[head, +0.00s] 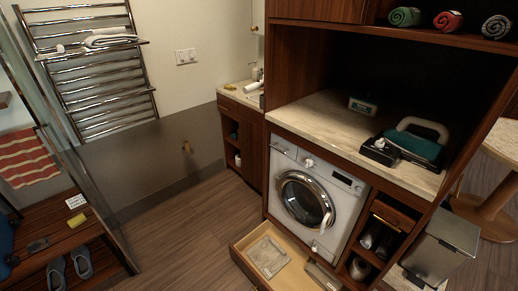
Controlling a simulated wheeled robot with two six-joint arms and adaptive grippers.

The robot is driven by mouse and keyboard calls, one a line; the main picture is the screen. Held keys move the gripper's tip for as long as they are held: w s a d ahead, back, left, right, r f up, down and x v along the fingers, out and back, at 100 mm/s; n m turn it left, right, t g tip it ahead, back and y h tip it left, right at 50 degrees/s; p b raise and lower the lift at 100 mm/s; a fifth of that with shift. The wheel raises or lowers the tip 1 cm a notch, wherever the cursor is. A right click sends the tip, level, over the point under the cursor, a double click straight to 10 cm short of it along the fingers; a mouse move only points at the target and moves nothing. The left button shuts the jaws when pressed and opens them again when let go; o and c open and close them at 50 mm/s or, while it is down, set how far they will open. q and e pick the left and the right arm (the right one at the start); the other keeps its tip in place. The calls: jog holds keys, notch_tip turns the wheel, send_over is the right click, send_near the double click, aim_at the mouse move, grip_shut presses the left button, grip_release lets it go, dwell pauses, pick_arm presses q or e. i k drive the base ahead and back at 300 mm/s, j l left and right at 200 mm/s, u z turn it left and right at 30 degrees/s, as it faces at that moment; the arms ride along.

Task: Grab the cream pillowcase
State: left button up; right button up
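A flat, folded, cream-grey cloth with a faint pattern (268,256) lies in the open drawer (240,262) below the washing machine. It may be the cream pillowcase, but I cannot tell for sure. A folded whitish cloth (108,40) also lies on the shelf of the chrome towel rack at the upper left. Neither of my grippers is in the head view.
A washing machine (312,196) with a round door stands under a marble counter (325,110) holding a teal iron (418,145). A metal bin (440,245) stands at the lower right. A slatted bench (60,250) with slippers is at the left. The wooden floor (185,235) between is clear.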

aim_at(267, 255)
jog(key=i+j+z, duration=0.1)
jog(key=z, duration=0.35)
jog(key=i+j+z, duration=0.1)
jog(key=z, duration=0.35)
jog(key=i+j+z, duration=0.2)
jog(key=j, duration=0.75)
jog(key=i+j+z, duration=0.25)
jog(key=j, duration=0.7)
jog(key=j+z, duration=0.2)
jog(key=j, duration=0.75)
